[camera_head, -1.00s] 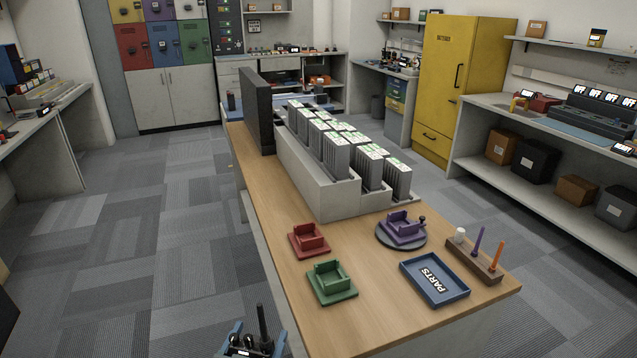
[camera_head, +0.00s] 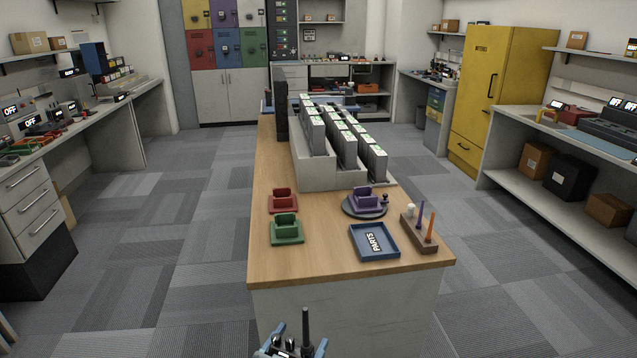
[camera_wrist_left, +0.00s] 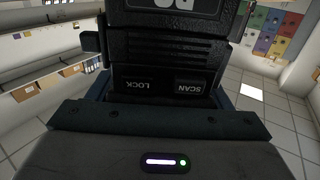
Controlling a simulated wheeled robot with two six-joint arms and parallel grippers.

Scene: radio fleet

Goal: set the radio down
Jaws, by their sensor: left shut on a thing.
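The radio (camera_head: 290,345) is black with an upright antenna and shows at the bottom edge of the head view. My left gripper (camera_head: 292,348) is shut on it, with blue fingers at both sides. In the left wrist view the radio (camera_wrist_left: 170,60) fills the upper middle, with SCAN and LOCK labels on its face. It is held in the air in front of the near end of the wooden table (camera_head: 330,267). The lower part of the radio is cut off in the head view. My right gripper is not in view.
On the table are a red holder (camera_head: 282,202), a green holder (camera_head: 285,232), a purple holder on a round disc (camera_head: 364,199), a blue PARTS tray (camera_head: 388,253) and a wooden tool block (camera_head: 420,236). A grey rack (camera_head: 316,174) stands behind. Bare wood lies at the near left.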

